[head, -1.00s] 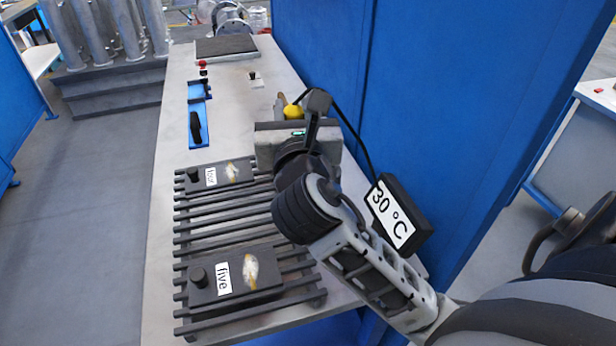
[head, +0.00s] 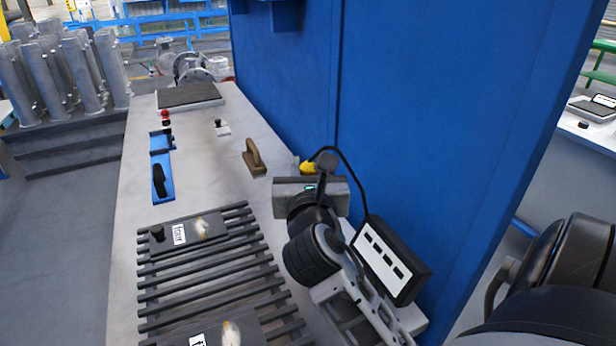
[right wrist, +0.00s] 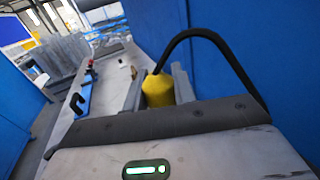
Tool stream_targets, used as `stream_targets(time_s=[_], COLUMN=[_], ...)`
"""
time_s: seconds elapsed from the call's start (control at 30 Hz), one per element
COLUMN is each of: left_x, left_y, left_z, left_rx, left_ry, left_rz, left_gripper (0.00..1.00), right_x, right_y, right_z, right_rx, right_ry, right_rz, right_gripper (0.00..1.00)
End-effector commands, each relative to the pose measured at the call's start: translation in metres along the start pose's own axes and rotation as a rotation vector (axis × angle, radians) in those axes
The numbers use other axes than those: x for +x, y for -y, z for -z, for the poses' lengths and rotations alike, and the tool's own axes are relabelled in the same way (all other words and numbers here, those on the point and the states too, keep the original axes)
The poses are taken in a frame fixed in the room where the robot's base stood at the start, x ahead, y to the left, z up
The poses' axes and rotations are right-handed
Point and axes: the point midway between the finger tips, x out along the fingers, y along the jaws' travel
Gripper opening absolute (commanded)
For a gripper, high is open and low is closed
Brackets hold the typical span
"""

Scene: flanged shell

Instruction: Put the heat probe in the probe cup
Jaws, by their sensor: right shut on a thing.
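The heat probe has a yellow handle (head: 307,168) and a black cable. My right gripper (head: 308,180) is shut on it near the blue wall on the bench's right side. In the right wrist view the yellow handle (right wrist: 158,90) sits between the two grey fingers, with the cable arching over to the right. The probe's tip is hidden. The cable leads to a black display box (head: 390,262) showing dashes, beside my right forearm. I cannot make out a probe cup for certain in either view. My left gripper is not in view.
A brown upright piece (head: 254,158) stands left of my right gripper. The bench (head: 200,150) also holds a slatted rack (head: 210,270) with dark labelled blocks, a blue fixture (head: 160,175), a small black-knobbed piece (head: 221,127) and a dark pad (head: 188,94). The blue wall (head: 420,130) bounds the right.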

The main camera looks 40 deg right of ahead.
Motion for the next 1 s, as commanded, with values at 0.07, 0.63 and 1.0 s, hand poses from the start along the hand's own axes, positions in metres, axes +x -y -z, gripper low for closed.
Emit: stream_targets(time_s=[0.07, 0.63, 1.0], left_x=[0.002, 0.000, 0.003], left_y=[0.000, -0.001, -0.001], left_z=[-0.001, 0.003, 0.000], left_rx=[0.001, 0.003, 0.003], left_ry=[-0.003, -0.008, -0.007], left_rz=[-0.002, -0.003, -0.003], left_gripper=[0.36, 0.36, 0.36], right_x=[0.000, 0.000, -0.022], right_y=[0.000, 0.000, 0.000], right_z=[0.009, 0.011, 0.009], right_rx=[0.000, 0.000, 0.001], right_ry=[0.000, 0.000, -0.002], right_rz=[0.001, -0.001, -0.002], right_gripper=[0.00, 0.48, 0.48])
